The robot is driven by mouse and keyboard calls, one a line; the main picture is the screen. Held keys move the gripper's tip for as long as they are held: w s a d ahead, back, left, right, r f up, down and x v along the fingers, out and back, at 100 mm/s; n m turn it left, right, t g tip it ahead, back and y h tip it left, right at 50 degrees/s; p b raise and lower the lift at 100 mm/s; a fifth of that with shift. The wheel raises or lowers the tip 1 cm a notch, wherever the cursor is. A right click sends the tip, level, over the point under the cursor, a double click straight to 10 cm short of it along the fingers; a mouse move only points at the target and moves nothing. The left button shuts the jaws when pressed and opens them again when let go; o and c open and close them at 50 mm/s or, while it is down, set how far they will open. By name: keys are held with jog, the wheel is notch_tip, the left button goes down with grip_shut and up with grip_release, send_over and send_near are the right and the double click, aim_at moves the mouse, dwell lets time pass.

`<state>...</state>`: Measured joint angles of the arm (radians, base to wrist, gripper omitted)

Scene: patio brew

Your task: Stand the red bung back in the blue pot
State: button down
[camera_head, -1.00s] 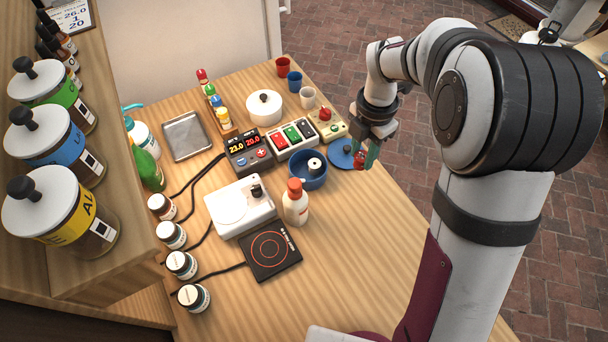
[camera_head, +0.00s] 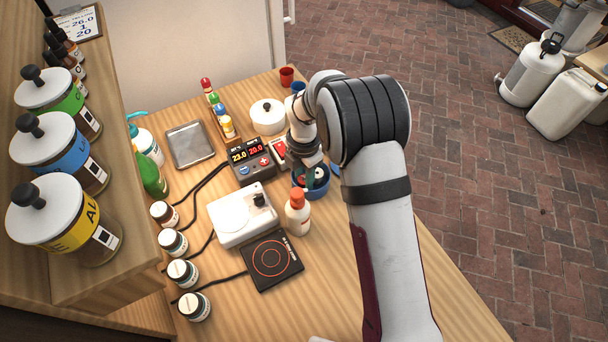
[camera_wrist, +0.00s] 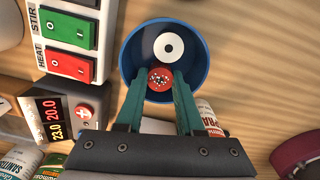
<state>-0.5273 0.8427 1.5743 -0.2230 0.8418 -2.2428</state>
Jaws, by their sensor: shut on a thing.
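The blue pot (camera_head: 319,189) stands on the wooden table, partly hidden by my arm in the head view. The wrist view shows the blue pot (camera_wrist: 128,62) from above, with a white round piece with a dark centre (camera_wrist: 169,40) inside. My gripper (camera_wrist: 160,84) is shut on the red bung (camera_wrist: 160,78), its green fingers on either side. The bung overlaps the near part of the pot's opening, beside the white piece. I cannot tell how high it is above the pot floor. In the head view my gripper (camera_head: 303,180) is at the pot's left side.
A white bottle with an orange cap (camera_head: 298,212) stands close to the pot. A control box with a display (camera_head: 250,160), a white stirrer unit (camera_head: 242,214) and a black hot plate (camera_head: 272,261) lie left of it.

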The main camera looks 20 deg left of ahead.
aim_at(304, 179)
jog(key=shift+f, duration=0.1)
jog(key=c, duration=0.8)
grip_release()
notch_tip(304, 179, up, 12)
jog(key=s+d+r+m, duration=0.6)
jog(key=d+r+m, duration=0.1)
jog(key=d+m, duration=0.35)
jog(key=s+d+m, duration=0.3)
jog(key=s+m, duration=0.3)
jog(key=m, duration=0.2)
jog(key=s+d+m+y, duration=0.1)
jog(key=s+d+m, duration=0.2)
jog(key=s+m, duration=0.4)
jog(key=s+d+m, duration=0.2)
jog(key=s+m, duration=0.5)
jog(key=m, duration=0.2)
jog(key=shift+s+d+r+y, duration=0.15)
jog(key=shift+d+r+y, duration=0.25)
